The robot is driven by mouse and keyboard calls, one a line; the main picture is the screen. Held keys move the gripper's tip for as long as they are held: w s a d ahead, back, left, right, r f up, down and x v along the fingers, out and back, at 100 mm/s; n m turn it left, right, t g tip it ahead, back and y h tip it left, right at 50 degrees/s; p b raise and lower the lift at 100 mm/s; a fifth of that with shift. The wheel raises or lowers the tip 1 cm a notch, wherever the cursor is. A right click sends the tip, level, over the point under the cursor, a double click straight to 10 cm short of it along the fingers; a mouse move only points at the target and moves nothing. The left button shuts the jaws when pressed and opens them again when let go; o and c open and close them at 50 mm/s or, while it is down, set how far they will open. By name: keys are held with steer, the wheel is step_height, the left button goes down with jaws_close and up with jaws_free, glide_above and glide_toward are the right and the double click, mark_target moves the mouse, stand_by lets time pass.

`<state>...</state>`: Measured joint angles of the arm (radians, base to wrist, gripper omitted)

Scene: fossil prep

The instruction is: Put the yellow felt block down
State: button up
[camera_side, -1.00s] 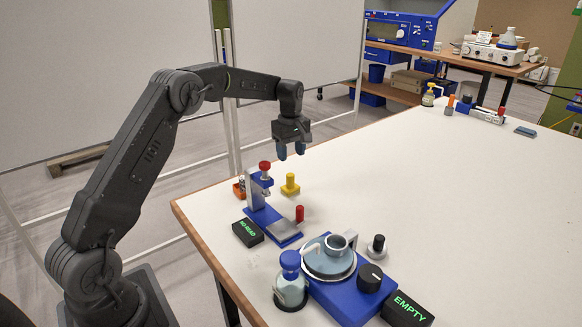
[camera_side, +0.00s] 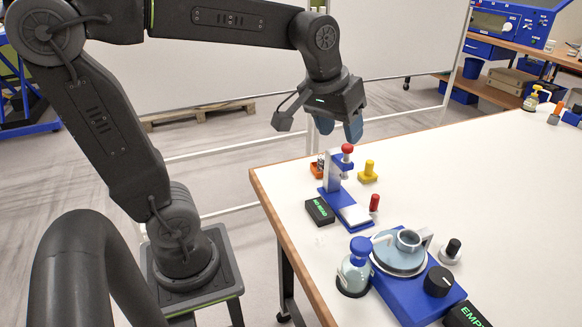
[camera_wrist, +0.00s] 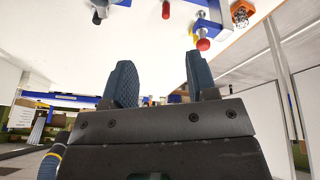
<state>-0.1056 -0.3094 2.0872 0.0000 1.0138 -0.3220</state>
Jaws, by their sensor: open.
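The yellow felt block (camera_side: 368,175), a flat base with a knob on top, stands upright on the white table, just right of the small blue press (camera_side: 333,172). My gripper (camera_side: 339,132) is open and empty, above and to the left of the block, over the far side of the press. Its two dark blue fingers are well apart in the wrist view (camera_wrist: 162,75), with nothing between them.
The press has a red knob (camera_side: 347,148). A blue-topped bottle (camera_side: 354,272) and a blue machine (camera_side: 410,289) stand nearer.

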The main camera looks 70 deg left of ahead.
steer(key=s+d+f+m+t, duration=0.1)
steer(key=s+d+f+m, duration=0.2)
steer(key=s, duration=0.7)
steer(key=shift+s+d+f+m+t, duration=0.15)
steer(key=shift+s+f+m+t, duration=0.2)
steer(key=shift+f+m, duration=0.4)
steer(key=shift+o, duration=0.4)
steer(key=shift+r, duration=0.15)
